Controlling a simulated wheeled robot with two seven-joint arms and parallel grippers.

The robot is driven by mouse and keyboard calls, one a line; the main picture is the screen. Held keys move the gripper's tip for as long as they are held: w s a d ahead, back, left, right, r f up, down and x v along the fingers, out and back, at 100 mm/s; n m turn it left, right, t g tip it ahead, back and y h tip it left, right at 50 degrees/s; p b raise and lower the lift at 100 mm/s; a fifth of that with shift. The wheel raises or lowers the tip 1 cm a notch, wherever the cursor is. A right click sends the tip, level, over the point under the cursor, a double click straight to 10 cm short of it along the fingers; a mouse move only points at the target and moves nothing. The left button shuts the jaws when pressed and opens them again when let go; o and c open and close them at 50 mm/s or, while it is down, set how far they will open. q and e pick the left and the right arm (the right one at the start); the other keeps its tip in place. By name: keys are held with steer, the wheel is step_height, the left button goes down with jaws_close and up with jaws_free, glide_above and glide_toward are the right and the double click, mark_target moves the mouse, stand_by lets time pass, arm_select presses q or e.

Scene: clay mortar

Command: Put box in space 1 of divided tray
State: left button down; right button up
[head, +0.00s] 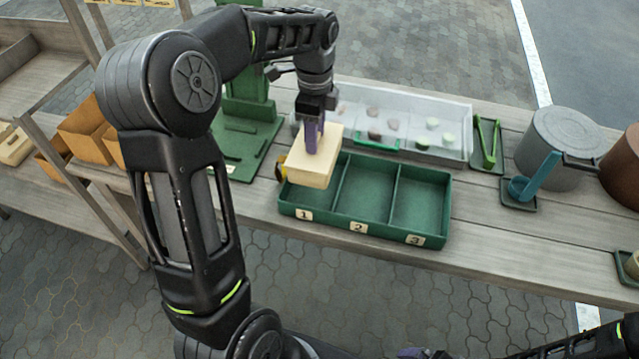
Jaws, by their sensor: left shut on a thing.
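A pale wooden box (307,168) is held by my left gripper (314,140), whose purple fingers are shut on it. The box is above space 1 of the green divided tray (386,234) and looks level. It hides the back part of space 1. I cannot tell whether the box touches the tray's rim. The tray has three compartments with number labels 1, 2 and 3 along its front. Spaces 2 and 3 look empty. My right gripper (412,353) shows only in part at the bottom edge, and its fingers are unclear.
A clear-lidded case (455,118) with several small pieces lies behind the tray. Green tongs (487,143), a grey pot (562,145) and a blue ladle (530,184) stand at the right. A green stand (246,130) is at the left. The table's front edge runs just before the tray.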

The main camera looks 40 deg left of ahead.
arm_select(q)
steer(key=shift+f+p, duration=0.35)
steer(key=shift+f, duration=2.8)
steer(key=shift+f, duration=1.9)
steer(key=shift+f, duration=0.1)
steer(key=c, duration=0.8)
jaws_free()
step_height(320, 180, up, 12)
steer(key=shift+r, duration=0.15)
